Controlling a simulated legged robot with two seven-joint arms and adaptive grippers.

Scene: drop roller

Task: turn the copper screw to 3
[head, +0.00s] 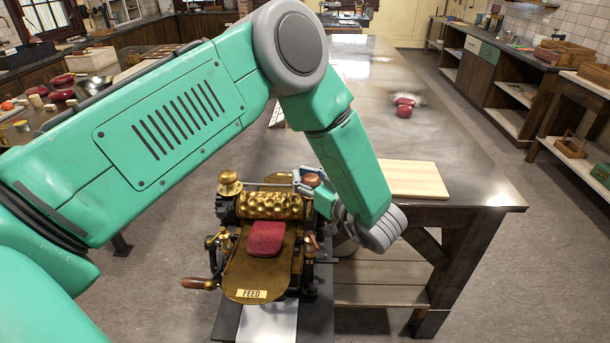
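A red slab (266,239) lies on the plate. A copper-coloured screw knob (312,180) sits at the machine's right rear. A brass knob (229,183) stands at the left rear. My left gripper (306,184) is at the copper knob, its grey fingers beside it. Whether they close on it is too small to tell. The screw's scale cannot be read. My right gripper is not in view.
My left arm covers much of the left and middle. A crank with a wooden handle (198,284) sticks out at the machine's left. A pale wooden board (415,179) lies right of my wrist. Red pieces (404,108) lie further back on the metal bench top (460,170), which is otherwise mostly clear.

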